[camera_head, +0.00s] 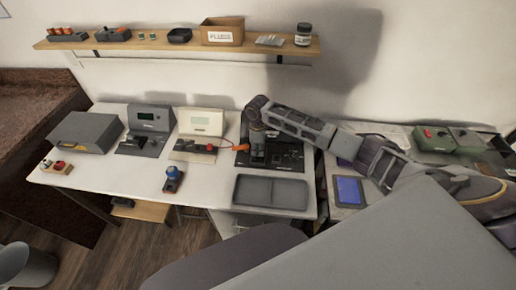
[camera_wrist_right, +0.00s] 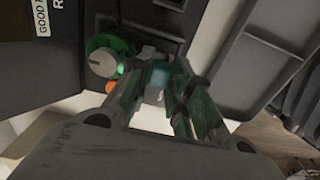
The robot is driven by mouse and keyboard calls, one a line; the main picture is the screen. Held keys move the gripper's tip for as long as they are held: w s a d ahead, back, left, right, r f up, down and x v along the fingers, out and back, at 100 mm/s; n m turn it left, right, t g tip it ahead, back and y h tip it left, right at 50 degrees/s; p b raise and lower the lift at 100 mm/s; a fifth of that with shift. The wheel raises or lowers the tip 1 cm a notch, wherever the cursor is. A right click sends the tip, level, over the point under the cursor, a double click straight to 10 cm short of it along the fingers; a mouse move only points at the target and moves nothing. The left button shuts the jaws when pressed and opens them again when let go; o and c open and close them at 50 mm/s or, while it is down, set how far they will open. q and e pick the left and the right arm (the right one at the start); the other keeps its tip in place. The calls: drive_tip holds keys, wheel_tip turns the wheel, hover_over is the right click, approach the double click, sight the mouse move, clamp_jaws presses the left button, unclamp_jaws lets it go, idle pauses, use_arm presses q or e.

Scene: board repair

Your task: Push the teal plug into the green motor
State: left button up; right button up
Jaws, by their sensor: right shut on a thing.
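In the head view my right gripper (camera_head: 257,154) points down over a dark board station on the white table. In the right wrist view the same gripper (camera_wrist_right: 163,82) is shut on the teal plug (camera_wrist_right: 160,74), which shows between its fingertips. The green motor (camera_wrist_right: 101,44), with a round silver part on it, lies just left of the fingertips. I cannot tell whether the plug touches the motor. In the head view the gripper hides the plug and motor. My left gripper is in neither view.
A grey tray (camera_head: 271,205) lies in front of the station. A blue-topped item (camera_head: 173,179) stands left of it. A red handheld tool with a cable (camera_head: 211,147) rests by a pale instrument (camera_head: 200,124). A shelf (camera_head: 180,45) runs along the wall. The left front table is mostly clear.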

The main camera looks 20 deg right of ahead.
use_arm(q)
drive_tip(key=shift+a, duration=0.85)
use_arm(e)
drive_tip(key=shift+f, duration=0.35)
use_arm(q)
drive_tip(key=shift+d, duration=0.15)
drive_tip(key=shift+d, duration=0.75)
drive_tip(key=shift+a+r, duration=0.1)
use_arm(e)
drive_tip(key=shift+p, duration=0.4)
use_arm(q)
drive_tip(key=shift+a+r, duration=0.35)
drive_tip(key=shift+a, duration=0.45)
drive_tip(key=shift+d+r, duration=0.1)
